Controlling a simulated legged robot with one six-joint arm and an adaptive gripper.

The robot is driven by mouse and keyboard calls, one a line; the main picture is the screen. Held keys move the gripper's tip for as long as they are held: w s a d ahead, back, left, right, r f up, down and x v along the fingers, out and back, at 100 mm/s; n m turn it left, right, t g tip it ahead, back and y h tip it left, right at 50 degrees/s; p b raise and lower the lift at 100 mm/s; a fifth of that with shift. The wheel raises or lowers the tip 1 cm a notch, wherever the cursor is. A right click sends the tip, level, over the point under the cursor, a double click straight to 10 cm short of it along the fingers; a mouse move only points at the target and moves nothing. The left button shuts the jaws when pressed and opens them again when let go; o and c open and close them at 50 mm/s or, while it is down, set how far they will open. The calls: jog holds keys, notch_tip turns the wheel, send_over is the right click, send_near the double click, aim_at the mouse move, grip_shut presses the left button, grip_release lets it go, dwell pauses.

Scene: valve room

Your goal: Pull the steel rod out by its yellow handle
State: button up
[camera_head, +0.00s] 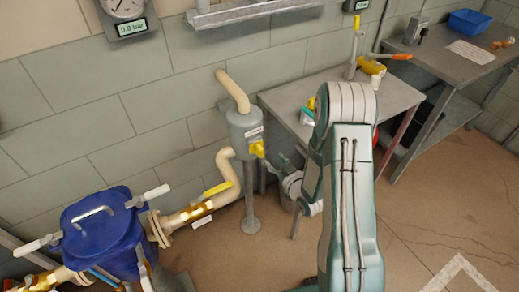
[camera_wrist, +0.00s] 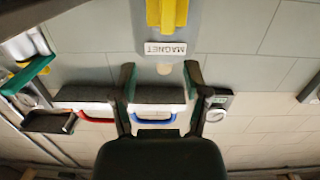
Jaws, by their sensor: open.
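The yellow handle (camera_head: 257,148) is on the front of a grey cylindrical housing (camera_head: 243,124) by the tiled wall. In the wrist view, which appears upside down, the yellow handle (camera_wrist: 168,14) is at the top edge, beside a label reading "MAGNET" (camera_wrist: 165,48). No steel rod can be made out. My gripper (camera_wrist: 160,72) is open and empty, its two fingers apart. The handle lies beyond the fingertips, not between them. In the head view my gripper (camera_head: 276,164) is small, just right of and below the handle, partly hidden by my arm.
A grey table (camera_head: 290,105) stands right of the housing, with a bench (camera_head: 440,55) beyond. A wall shelf (camera_head: 230,12) and gauge (camera_head: 125,10) are above. Floor at lower right is clear.

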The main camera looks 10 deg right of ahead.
aim_at(262, 152)
jog(key=shift+t+y, duration=0.3)
jog(key=shift+t, duration=0.3)
jog(key=w+a, duration=0.1)
jog(key=w, duration=0.1)
jog(key=w+a+f, duration=0.1)
jog(key=w, duration=0.2)
jog(key=w+a+f, duration=0.1)
jog(key=w, duration=0.2)
jog(key=shift+w+a+f, duration=0.15)
jog(key=shift+w+a, duration=0.1)
jog(key=shift+c, duration=0.3)
grip_shut()
